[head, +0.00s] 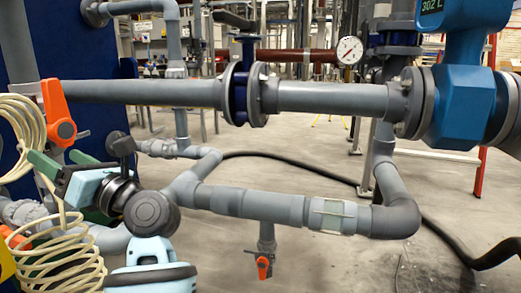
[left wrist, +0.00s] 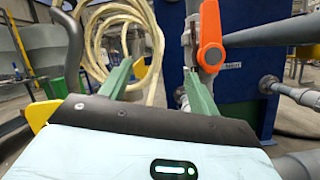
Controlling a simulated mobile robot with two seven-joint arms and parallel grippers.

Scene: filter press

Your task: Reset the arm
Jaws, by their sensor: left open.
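My left gripper (head: 60,160) is at the left of the head view, with its arm coming in from below. Its two green fingers also show in the left wrist view (left wrist: 157,85), spread apart with nothing between them. An orange valve handle (head: 58,113) stands just beyond and above the fingers. In the left wrist view the orange handle (left wrist: 210,37) is above the right finger, and I see no grip on it. My right gripper is in neither view.
A coiled cream hose (head: 60,255) hangs close beside my left arm. Grey pipes (head: 145,91) cross in front, with a blue flow meter (head: 465,100) at right. A lower pipe (head: 265,205) carries a small orange-handled valve (head: 263,266). Open floor shows beyond.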

